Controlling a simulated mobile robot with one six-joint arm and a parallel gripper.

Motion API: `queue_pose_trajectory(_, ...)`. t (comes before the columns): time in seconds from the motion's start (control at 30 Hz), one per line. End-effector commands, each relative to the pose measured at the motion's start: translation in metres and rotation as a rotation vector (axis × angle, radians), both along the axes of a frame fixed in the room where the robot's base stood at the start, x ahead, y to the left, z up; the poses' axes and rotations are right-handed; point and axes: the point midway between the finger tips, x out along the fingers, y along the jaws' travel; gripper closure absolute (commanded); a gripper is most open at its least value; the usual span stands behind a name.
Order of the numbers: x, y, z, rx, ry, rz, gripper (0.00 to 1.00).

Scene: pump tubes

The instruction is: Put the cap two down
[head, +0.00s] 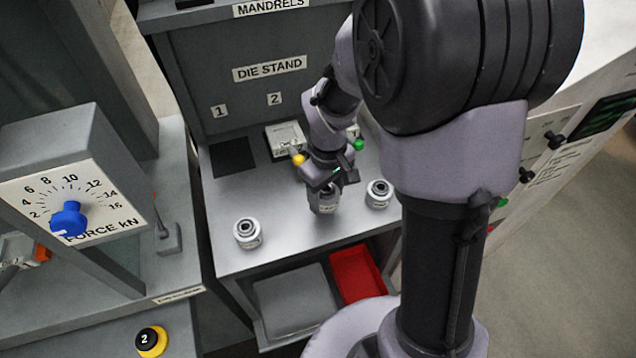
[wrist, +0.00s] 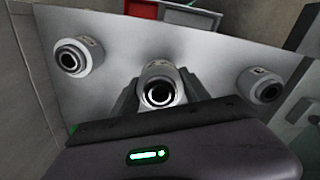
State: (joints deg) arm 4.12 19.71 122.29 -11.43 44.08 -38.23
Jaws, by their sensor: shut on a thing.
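My gripper (head: 328,183) is shut on a metal cap (head: 325,203) with a pale label, above the grey bench top (head: 285,235) of the die stand. The held cap also shows in the wrist view (wrist: 161,88), upright between the two fingers, its round opening toward the camera. I cannot tell whether its base touches the bench. A second cap (head: 247,233) stands to the left in the head view, and a third cap (head: 379,193) stands to the right. The label numbers on the caps are too small to read.
The die stand's back panel (head: 230,105) carries numbers 1 and 2. Below 1 is a dark square (head: 234,157); below 2 is a light block (head: 286,139). A red bin (head: 356,274) sits under the bench front. A force-dial box (head: 75,185) stands at left.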

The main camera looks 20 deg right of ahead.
Motion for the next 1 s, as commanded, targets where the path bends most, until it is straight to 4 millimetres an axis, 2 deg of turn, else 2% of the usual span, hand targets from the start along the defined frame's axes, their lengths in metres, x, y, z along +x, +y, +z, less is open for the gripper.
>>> queue_pose_trajectory(0.03,0.014,-0.001,-0.004,-0.001,-0.001,0.0,1.0)
queue_pose_trajectory(0.1,0.028,-0.002,-0.005,-0.001,-0.001,0.0,1.0)
queue_pose_trajectory(0.27,0.046,-0.003,-0.005,0.0,0.0,0.0,1.0)
queue_pose_trajectory(0.3,0.049,-0.003,-0.012,0.0,0.001,0.0,1.0)
queue_pose_trajectory(0.43,0.047,-0.003,-0.041,-0.002,0.001,-0.001,1.0)
queue_pose_trajectory(0.77,0.047,-0.003,-0.042,-0.001,0.001,-0.001,1.0)
queue_pose_trajectory(0.8,0.047,-0.003,-0.043,-0.001,0.001,-0.001,0.44)
queue_pose_trajectory(0.9,0.047,-0.003,-0.042,-0.001,0.001,-0.001,0.25)
queue_pose_trajectory(1.0,0.047,-0.003,-0.042,-0.001,0.001,-0.001,0.24)
